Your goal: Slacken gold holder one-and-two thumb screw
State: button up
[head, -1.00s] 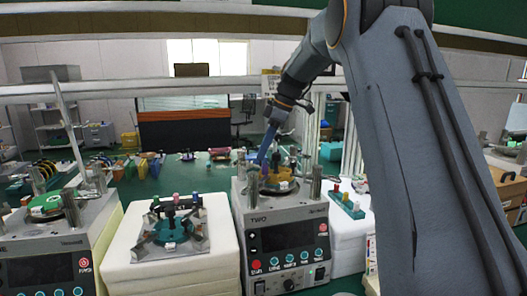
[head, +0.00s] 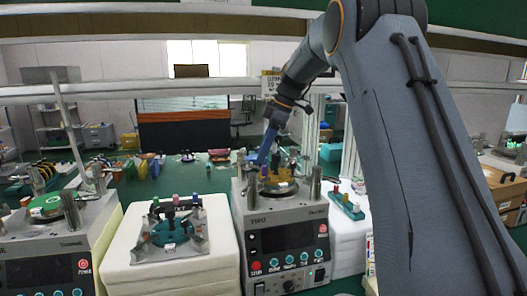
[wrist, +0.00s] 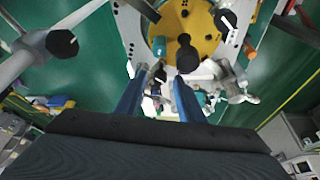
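The gold holder (head: 282,187) sits on top of the machine marked TWO (head: 287,235). My gripper (head: 262,162) hangs over the holder's left side, blue fingers pointing down. In the wrist view my gripper (wrist: 158,78) has its fingers apart, with small white and teal parts visible between them. I cannot tell whether they touch a screw, or which screw is the one-and-two thumb screw.
A teal holder (head: 171,230) with coloured caps stands on a white foam block (head: 172,270) to the left. Another machine (head: 60,235) with a green disc stands at far left. A teal rack (head: 346,205) is on the right. Upright metal posts stand close around the gold holder.

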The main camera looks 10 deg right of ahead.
jog(key=shift+r, duration=0.1)
jog(key=b+v, duration=0.1)
jog(key=v, duration=0.6)
jog(key=shift+d+r+b, duration=0.2)
jog(key=shift+r+b, duration=0.1)
jog(key=shift+b, duration=0.1)
jog(key=shift+s, duration=0.1)
